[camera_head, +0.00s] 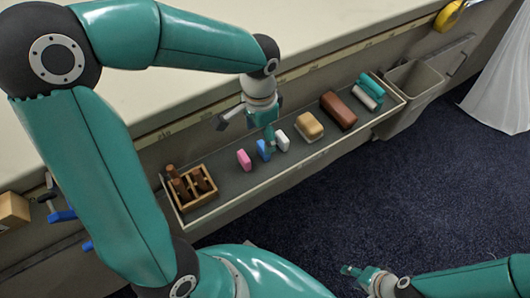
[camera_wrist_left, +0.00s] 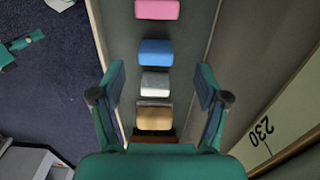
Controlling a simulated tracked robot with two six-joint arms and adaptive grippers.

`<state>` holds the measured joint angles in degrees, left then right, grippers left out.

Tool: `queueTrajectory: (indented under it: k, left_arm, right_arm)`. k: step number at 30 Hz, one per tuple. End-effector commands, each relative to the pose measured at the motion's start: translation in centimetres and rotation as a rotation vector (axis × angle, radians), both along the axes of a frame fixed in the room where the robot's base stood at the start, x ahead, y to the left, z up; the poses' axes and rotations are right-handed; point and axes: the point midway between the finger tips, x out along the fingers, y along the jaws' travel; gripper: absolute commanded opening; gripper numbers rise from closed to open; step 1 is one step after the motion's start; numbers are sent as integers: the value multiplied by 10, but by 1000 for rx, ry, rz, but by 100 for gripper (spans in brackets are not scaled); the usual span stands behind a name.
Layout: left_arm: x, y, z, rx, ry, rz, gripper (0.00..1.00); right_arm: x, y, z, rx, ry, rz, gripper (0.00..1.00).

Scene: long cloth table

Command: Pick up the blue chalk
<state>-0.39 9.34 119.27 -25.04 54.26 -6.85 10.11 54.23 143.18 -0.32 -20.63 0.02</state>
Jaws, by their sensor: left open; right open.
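The blue chalk (camera_head: 263,150) is a small block on the grey tray (camera_head: 223,165), between a pink block (camera_head: 244,159) and a white block (camera_head: 282,140). My left gripper (camera_head: 246,128) is open above the tray near the blue chalk, and one finger partly covers the chalk in the head view. In the left wrist view the blue chalk (camera_wrist_left: 155,53) lies ahead of and between the open fingers (camera_wrist_left: 158,88), with nothing held. The white block (camera_wrist_left: 155,83) is nearer the middle of the fingers there. My right gripper (camera_head: 362,276) is open and empty over the carpet at the bottom.
A wooden box with brown pieces (camera_head: 190,188) stands at the tray's left end. A tan block (camera_head: 309,126), a brown block (camera_head: 338,110) and teal and white rolls (camera_head: 370,90) lie to the right. A grey bin (camera_head: 411,85) hangs beyond. The tray has raised edges.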

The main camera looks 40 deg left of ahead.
Motion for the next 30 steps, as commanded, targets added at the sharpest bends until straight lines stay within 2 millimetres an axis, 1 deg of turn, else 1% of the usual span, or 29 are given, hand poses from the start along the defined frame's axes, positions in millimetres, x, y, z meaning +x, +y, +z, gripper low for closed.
queueTrajectory:
  k: [5, 12, 15, 23, 24, 26, 30]
  left_arm:
    - [-1, -1, -11, 0, 2, 1, 75]
    - [0, -6, -45, -1, 4, 1, 75]
    - [0, -6, -53, -1, 1, 2, 75]
    - [1, -6, -56, 0, -1, 2, 75]
    - [1, -6, -56, 0, -1, 2, 72]
    - [1, -6, -55, -1, -1, 2, 62]
    - [1, -6, -55, -1, -1, 3, 38]
  right_arm:
    - [0, 0, -3, 0, 0, 0, 45]
    - [0, 0, -12, 0, 0, 0, 45]
    - [0, 0, -14, 0, 0, 0, 45]
    - [0, 0, -14, 0, 0, 0, 45]
    - [0, 0, -14, 0, 0, 0, 45]
    - [0, 0, -14, 0, 0, 0, 45]
    - [0, 0, -14, 0, 0, 0, 45]
